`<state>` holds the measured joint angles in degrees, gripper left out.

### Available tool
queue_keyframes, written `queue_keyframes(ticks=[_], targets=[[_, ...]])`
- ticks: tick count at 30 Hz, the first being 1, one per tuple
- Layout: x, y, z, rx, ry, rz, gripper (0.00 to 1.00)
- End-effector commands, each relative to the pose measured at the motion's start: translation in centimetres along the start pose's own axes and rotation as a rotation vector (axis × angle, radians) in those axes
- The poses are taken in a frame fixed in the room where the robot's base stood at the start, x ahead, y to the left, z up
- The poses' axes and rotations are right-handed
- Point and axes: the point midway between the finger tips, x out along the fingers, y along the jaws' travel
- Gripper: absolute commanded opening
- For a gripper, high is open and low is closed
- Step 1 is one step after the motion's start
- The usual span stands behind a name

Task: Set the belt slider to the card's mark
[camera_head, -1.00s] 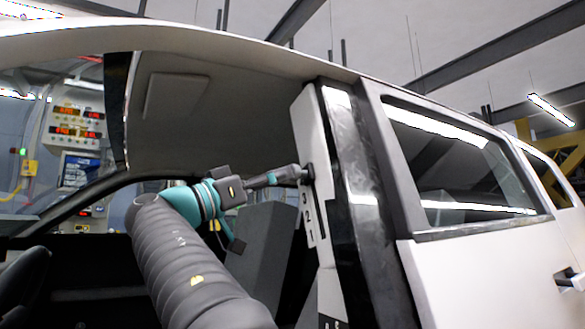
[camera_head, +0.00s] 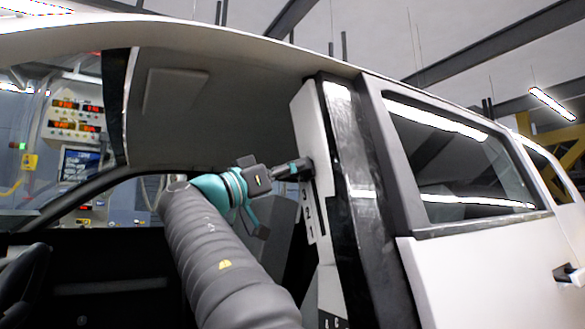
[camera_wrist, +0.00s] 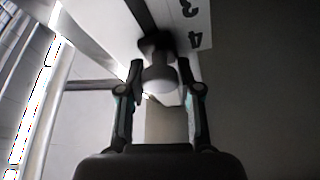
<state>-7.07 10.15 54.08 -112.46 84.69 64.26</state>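The belt slider (camera_wrist: 160,76) is a dark-backed mount with a pale rounded knob on the car's inner door pillar. My gripper (camera_head: 306,167) reaches the upper pillar in the head view and hides most of the slider there. In the head view, the card (camera_head: 309,216) shows digits below my gripper. I cannot make out a mark.
The pillar (camera_head: 345,185) and rear door (camera_head: 490,260) stand right of my arm. The roof edge (camera_head: 230,42) runs above it. A dark seat (camera_head: 270,235) is behind my arm, and a steering wheel (camera_head: 22,280) is at lower left.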

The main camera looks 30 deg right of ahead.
Motion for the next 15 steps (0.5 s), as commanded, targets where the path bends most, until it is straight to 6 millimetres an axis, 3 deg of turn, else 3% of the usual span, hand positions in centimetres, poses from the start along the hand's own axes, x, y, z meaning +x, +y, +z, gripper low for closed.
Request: queue_keyframes(ticks=[8, 15], targets=[[-0.2, 0.1, 0.6, 0.000, 0.000, 0.000, 0.00], [-1.2, 0.8, 2.9, 0.001, 0.000, 0.001, 0.00]])
